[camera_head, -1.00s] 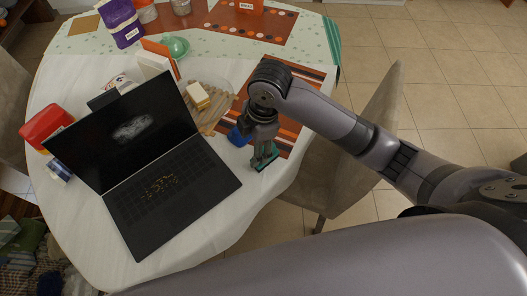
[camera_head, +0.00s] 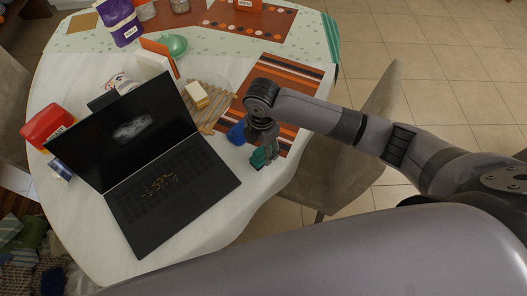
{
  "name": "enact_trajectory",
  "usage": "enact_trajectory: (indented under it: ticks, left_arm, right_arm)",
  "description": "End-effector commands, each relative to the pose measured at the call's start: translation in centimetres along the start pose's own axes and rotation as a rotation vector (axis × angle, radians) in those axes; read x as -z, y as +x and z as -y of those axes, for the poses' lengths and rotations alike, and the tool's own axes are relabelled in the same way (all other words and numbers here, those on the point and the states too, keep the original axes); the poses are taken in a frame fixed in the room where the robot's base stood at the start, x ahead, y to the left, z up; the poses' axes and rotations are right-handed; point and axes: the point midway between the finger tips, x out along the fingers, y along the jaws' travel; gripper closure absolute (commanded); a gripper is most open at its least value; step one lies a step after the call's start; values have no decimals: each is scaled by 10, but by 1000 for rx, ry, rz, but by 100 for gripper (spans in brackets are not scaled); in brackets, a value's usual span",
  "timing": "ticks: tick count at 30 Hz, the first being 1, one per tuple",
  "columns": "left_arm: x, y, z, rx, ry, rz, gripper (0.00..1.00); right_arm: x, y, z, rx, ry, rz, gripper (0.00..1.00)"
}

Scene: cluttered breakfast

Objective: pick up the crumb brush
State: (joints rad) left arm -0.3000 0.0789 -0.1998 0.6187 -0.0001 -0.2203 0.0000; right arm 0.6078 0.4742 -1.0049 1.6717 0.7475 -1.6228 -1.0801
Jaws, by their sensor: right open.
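A small teal-green object (camera_head: 264,155), which looks like the crumb brush, is at the right edge of the white table, right of the laptop. My right gripper (camera_head: 262,142) points down right over it and partly covers it. The gripper is open, its fingers close to the teal object; whether they touch it I cannot tell. The brush's bristles are not clear at this size. My left gripper is not in view.
A black open laptop (camera_head: 165,180) with yellowish crumbs on its keyboard lies to the left. A blue object (camera_head: 237,134) is close beside the gripper. A butter-like block (camera_head: 196,94) sits on a slatted wooden board (camera_head: 217,117). A chair (camera_head: 350,150) stands at the right.

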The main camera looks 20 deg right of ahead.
Motion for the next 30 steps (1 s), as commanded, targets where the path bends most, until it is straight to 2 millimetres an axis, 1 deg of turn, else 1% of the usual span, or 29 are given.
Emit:
enact_trajectory:
  ticks: [5, 11, 12, 15, 18, 24, 30]
  left_arm:
    - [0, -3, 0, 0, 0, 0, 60]
    - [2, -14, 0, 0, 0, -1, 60]
    - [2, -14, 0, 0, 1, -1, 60]
    - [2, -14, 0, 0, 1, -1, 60]
    - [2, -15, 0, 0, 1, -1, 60]
    - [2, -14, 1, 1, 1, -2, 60]
    - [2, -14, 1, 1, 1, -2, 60]
  right_arm:
    - [-2, 10, 0, 1, 2, 0, 40]
    - [-10, 36, -1, 4, 2, 0, 40]
    - [-9, 43, -1, 3, 1, -1, 40]
    - [-10, 54, -1, 2, 1, 1, 40]
    - [-10, 58, -2, -1, -1, 0, 40]
    - [-10, 58, -2, -1, 0, 0, 41]
    - [-10, 58, -2, -1, 0, 1, 54]
